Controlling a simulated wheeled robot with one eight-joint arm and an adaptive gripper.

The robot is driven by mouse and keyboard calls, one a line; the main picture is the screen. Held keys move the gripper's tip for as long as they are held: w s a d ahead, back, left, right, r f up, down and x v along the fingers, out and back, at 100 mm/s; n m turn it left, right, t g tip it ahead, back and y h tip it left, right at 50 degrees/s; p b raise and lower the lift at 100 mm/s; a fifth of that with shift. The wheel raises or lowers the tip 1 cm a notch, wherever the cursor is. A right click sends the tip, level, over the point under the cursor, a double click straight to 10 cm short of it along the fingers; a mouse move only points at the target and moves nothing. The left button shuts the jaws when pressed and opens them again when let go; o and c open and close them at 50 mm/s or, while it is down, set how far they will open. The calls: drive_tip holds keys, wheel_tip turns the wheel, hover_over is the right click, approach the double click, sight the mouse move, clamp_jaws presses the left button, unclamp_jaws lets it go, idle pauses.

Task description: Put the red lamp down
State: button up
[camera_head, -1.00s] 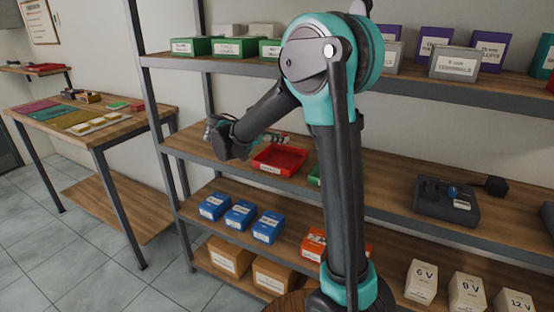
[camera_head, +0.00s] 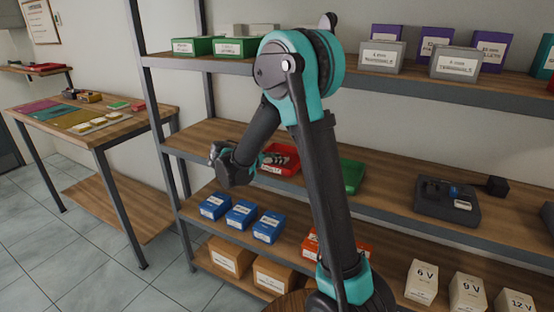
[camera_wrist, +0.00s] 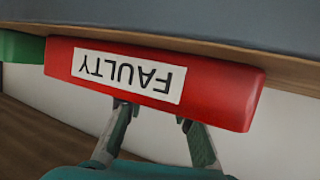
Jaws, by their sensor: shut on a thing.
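The red lamp is not seen in either view; the wall of the red bin hides my fingertips and whatever lies between them. My gripper (camera_head: 274,160) is at the red bin (camera_head: 290,163) on the middle shelf, its fingers over the bin. In the wrist view, the red bin (camera_wrist: 215,96) shows upside down with a white "FAULTY" label, and the fingers of my gripper (camera_wrist: 156,122) pass behind its front wall. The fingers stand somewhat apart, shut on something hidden.
A green bin (camera_head: 351,176) stands right of the red bin. A dark grey device (camera_head: 447,202) sits farther right on the same shelf (camera_head: 395,195). Several blue boxes (camera_head: 240,214) are on the shelf below. The upper shelf (camera_head: 400,82) is above my gripper.

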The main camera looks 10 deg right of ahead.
drive_tip(key=o, duration=1)
drive_tip(key=v, duration=1.2)
drive_tip(key=shift+r, duration=0.15)
